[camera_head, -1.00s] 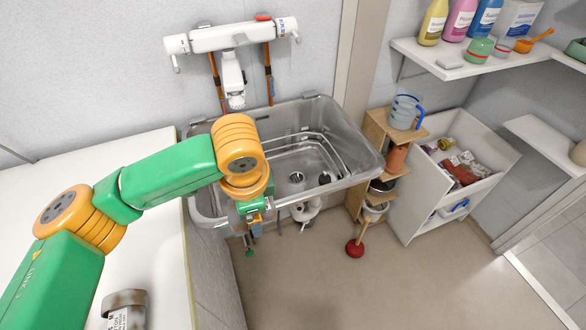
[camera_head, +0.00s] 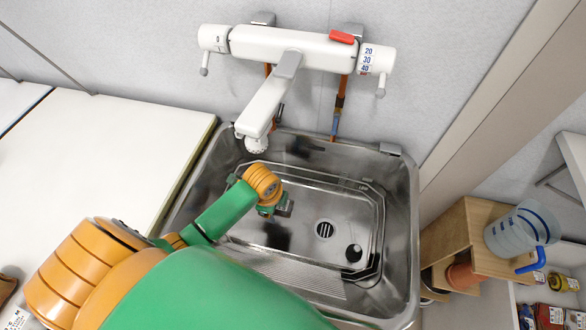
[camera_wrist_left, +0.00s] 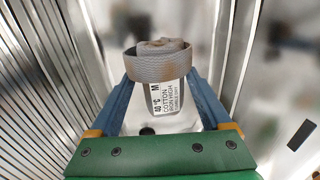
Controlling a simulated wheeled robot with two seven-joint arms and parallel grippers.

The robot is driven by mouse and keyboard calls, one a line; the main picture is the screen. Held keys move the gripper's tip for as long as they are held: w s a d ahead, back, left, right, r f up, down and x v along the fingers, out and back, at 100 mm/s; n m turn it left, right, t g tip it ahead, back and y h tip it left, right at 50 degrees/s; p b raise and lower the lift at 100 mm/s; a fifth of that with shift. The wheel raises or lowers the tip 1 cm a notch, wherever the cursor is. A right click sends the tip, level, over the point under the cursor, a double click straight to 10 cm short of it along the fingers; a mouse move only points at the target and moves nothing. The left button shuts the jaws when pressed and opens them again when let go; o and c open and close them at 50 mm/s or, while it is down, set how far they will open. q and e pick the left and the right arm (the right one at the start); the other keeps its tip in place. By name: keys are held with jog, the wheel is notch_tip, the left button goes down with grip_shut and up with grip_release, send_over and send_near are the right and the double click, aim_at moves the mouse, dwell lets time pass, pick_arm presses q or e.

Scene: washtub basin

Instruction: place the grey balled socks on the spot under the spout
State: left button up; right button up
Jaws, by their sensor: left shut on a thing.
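The grey balled socks (camera_wrist_left: 160,68) show in the left wrist view, a rolled grey bundle with a brownish band and a white care label. My left gripper (camera_wrist_left: 158,84) is shut on them, one blue finger on each side. In the head view, my left gripper (camera_head: 280,208) reaches down into the left part of the steel basin, and the socks cannot be made out there. The white spout (camera_head: 268,102) hangs over the basin's back left, above and behind my gripper. Whether the socks touch the basin floor cannot be told. My right gripper is not in view.
The steel basin (camera_head: 402,205) has a drain grate (camera_head: 324,229) and a round dark thing (camera_head: 354,252) on its floor. A white counter (camera_head: 95,150) lies left. A labelled cylindrical thing (camera_head: 18,318) sits at lower left. A wooden shelf with a jug (camera_head: 515,232) stands right.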

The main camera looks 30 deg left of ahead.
pick_arm(q)
jog(key=f, duration=0.3)
jog(key=f+b, duration=0.1)
jog(key=f, duration=0.2)
jog(key=f+b, duration=0.1)
jog(key=f, duration=0.2)
jog(key=shift+s, duration=0.3)
jog(key=shift+f+b, duration=0.1)
jog(key=shift+b, duration=0.25)
jog(key=o, duration=1.2)
jog(key=shift+c, duration=0.2)
jog(key=shift+r, duration=0.35)
jog(key=p+v, duration=0.4)
jog(key=v, duration=0.7)
jog(key=shift+r+p, duration=0.3)
jog(key=shift+p, duration=0.05)
